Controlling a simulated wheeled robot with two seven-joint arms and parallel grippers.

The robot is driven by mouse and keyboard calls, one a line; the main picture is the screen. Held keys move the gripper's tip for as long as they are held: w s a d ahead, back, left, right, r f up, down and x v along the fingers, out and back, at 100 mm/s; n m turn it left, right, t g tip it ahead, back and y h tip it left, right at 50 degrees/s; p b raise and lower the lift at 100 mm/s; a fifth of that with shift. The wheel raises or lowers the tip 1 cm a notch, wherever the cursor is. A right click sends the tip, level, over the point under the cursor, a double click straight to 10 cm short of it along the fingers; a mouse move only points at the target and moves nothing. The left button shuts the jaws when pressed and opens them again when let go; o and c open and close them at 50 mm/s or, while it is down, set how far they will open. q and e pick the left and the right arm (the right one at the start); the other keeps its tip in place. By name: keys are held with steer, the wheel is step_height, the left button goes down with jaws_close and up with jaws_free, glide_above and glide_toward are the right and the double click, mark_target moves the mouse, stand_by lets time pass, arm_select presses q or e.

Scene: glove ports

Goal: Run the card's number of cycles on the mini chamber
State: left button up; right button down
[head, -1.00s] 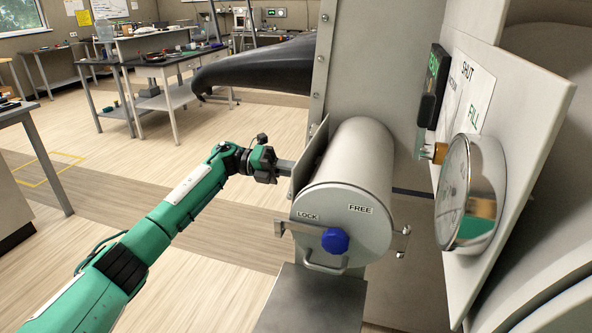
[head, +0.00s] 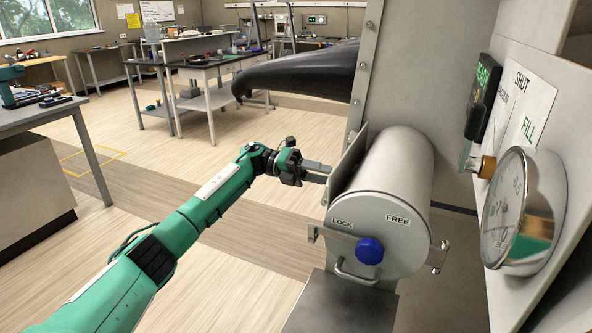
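The mini chamber (head: 385,185) is a grey cylinder on the wall of the large cabinet. Its round end door (head: 350,225) carries the labels LOCK and FREE, a blue knob (head: 369,251) on a bar latch nearer LOCK, and a handle (head: 357,275) below. My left gripper (head: 318,173) is level with the chamber, to the left of its flange plate (head: 347,165); a small gap seems to show. Its fingers are seen edge-on, so their opening is unclear. My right gripper is out of view. No card with a cycle number is readable.
On the right panel are a round gauge (head: 518,210), a brass valve fitting (head: 487,167), SHUT and FILL labels (head: 522,95), and a dark display (head: 483,95) with green letters. A black glove (head: 300,75) sticks out above. A metal shelf (head: 340,305) sits below the door. Floor left is free.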

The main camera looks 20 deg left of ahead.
arm_select(q)
steer(key=a+b, duration=0.2)
steer(key=a, duration=0.9)
steer(key=shift+w, duration=0.2)
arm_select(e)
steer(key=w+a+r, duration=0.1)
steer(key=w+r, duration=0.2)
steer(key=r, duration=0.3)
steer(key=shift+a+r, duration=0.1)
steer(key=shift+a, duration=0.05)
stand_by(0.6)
